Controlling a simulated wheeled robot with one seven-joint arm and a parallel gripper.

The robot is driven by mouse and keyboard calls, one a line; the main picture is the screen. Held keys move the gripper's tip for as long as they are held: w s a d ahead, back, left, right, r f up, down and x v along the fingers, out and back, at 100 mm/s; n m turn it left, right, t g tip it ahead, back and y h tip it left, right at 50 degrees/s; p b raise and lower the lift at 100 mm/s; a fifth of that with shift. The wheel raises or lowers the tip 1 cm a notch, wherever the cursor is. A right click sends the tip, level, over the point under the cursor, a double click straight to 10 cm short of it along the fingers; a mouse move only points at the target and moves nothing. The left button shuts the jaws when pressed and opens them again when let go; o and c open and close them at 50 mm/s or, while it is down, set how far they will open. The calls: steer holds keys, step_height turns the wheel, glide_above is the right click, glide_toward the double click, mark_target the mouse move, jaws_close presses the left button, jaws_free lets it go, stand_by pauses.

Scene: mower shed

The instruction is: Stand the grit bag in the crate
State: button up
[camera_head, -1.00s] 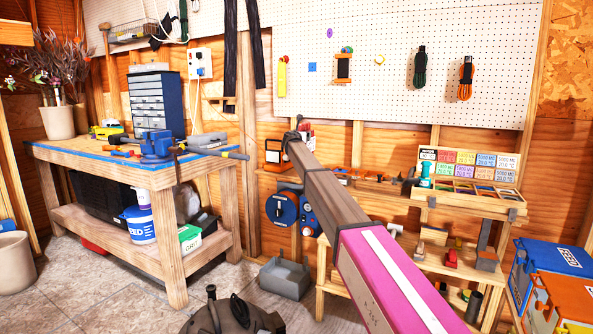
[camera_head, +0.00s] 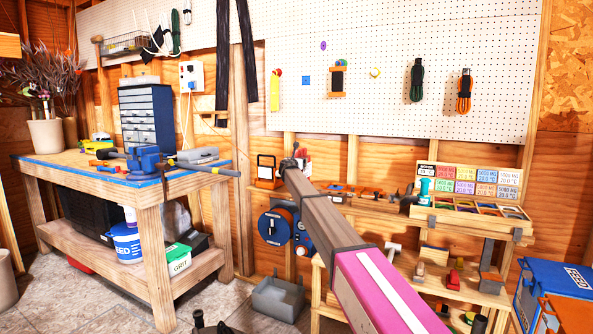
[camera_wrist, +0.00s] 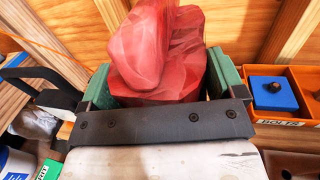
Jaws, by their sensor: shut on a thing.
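My gripper (camera_wrist: 165,82) is shut on a red, lumpy, folded bag (camera_wrist: 155,55), which sits between its two green fingers in the wrist view. I see no label on the bag. In the head view my gripper (camera_head: 298,158) is at the far end of my arm, mostly hidden, with a bit of red beyond it. An open grey bin (camera_head: 278,300) stands on the floor below it and looks empty. I cannot tell which container is the crate.
The left workbench (camera_head: 60,165) carries a blue vise (camera_head: 146,160) and a drawer cabinet (camera_head: 146,118). A low shelf unit (camera_head: 455,272) with tools stands to the right. Blue and orange boxes (camera_head: 555,285) are at the far right. An orange tray (camera_wrist: 283,85) lies right of my gripper.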

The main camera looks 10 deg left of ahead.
steer(key=shift+f, duration=1.75)
steer(key=o, duration=1.3)
steer(key=shift+s, duration=0.1)
